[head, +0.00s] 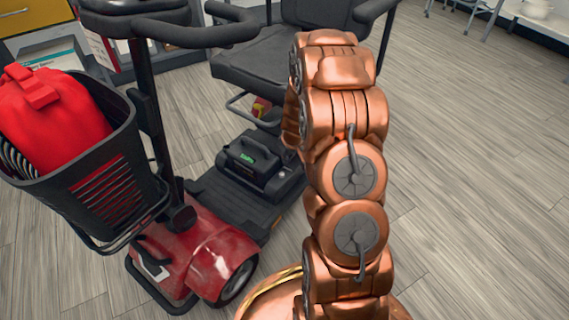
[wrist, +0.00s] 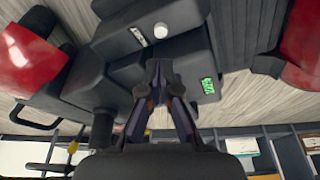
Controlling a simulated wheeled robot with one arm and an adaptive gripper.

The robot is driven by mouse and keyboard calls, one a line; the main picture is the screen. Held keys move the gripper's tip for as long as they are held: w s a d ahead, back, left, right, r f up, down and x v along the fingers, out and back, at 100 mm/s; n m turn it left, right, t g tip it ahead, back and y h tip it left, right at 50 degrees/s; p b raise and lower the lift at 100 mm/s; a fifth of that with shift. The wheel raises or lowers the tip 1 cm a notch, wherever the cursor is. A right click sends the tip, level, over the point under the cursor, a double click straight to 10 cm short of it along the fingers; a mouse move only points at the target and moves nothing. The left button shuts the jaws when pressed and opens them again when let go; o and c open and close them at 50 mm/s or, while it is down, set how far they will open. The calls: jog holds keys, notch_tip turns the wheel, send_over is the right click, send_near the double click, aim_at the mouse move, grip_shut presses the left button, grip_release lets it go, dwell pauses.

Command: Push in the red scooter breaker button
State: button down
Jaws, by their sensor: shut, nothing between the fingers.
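The red scooter (head: 215,250) stands left of my arm in the head view, with a red front cover, a dark deck and a black seat (head: 285,55). A black box with a small green display (head: 250,160) sits on its deck. In the wrist view the green display (wrist: 208,86) is right of my gripper (wrist: 158,70). A pale round button-like knob (wrist: 160,30) shows on a dark housing beyond the fingertips; I cannot tell whether it is the breaker button or pressed in. My gripper is shut and empty, apart from the knob in the picture. In the head view my arm hides it.
A black basket (head: 125,185) with a red bag (head: 50,115) is on the scooter's front, and the handlebar (head: 195,35) rises beside it. Shelves (head: 100,45) stand behind at the left. The wooden floor (head: 480,180) on the right is clear.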

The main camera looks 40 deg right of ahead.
aim_at(282, 173)
jog(key=b+x, duration=0.3)
jog(key=x, duration=0.6)
jog(key=shift+s, duration=0.1)
